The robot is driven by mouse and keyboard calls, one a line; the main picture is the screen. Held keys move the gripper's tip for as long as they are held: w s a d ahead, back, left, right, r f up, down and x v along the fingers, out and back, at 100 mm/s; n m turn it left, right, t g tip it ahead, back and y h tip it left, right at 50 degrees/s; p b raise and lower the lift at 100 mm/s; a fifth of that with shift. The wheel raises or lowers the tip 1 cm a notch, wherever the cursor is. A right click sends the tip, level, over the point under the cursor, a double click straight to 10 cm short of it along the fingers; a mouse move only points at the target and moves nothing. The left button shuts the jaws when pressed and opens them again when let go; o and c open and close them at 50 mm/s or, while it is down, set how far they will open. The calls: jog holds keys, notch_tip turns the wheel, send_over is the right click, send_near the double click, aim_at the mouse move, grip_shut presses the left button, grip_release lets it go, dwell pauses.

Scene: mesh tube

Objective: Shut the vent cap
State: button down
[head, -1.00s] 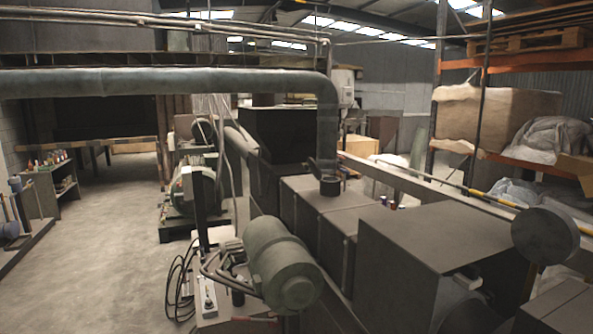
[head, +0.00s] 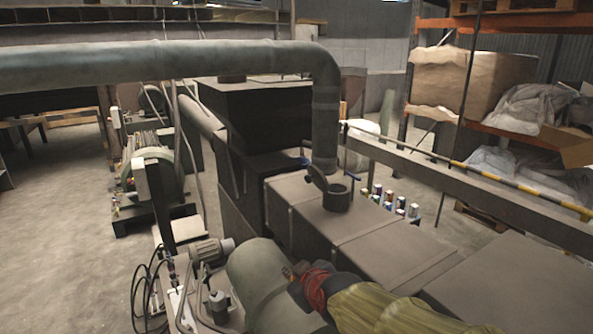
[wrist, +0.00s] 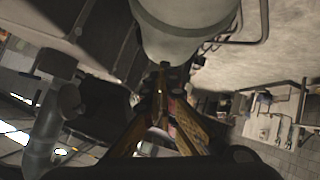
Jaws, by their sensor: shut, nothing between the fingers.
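The vent cap (head: 318,176) is a dark round disc. It stands tilted up at the left edge of a short dark round vent collar (head: 337,198), so the vent is open. The collar sits on top of the long brown box duct (head: 350,218), just below the end of the big grey pipe. My gripper (head: 288,271) is low in the head view, in front of the green tank, below and left of the cap and well apart from it. In the wrist view my gripper (wrist: 160,68) has its yellowish fingers together and empty. I cannot make out the cap clearly there.
The large grey pipe (head: 200,68) bends down right behind the vent. The green cylindrical tank (head: 262,280) lies close beside my gripper; it also shows in the wrist view (wrist: 185,25). Several small cans (head: 390,200) stand right of the duct. A yellow-black rail (head: 480,178) runs behind.

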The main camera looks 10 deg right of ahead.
jog(key=w+a+r+n+t+h+p, duration=0.1)
jog(key=w+r+n+t+h+p, duration=0.15)
jog(key=w+p, duration=0.5)
jog(key=w+r+n+t+h+p, duration=0.2)
jog(key=w+r+n+t+p, duration=0.15)
jog(key=w, duration=0.65)
jog(key=w+d+r+n+t+h+p, duration=0.2)
jog(key=w+d+r+n+h+p, duration=0.1)
jog(key=w+d+h+p, duration=0.2)
jog(key=w+d+p, duration=0.2)
jog(key=w+p, duration=0.1)
jog(key=w, duration=0.1)
jog(key=shift+w+d+n, duration=0.15)
jog(key=shift+d+n, duration=0.2)
jog(key=shift+n, duration=0.05)
jog(key=shift+r+p, duration=0.15)
jog(key=shift+p, duration=0.15)
jog(key=shift+d+r+m, duration=0.2)
jog(key=shift+r+m, duration=0.1)
jog(key=shift+r, duration=0.05)
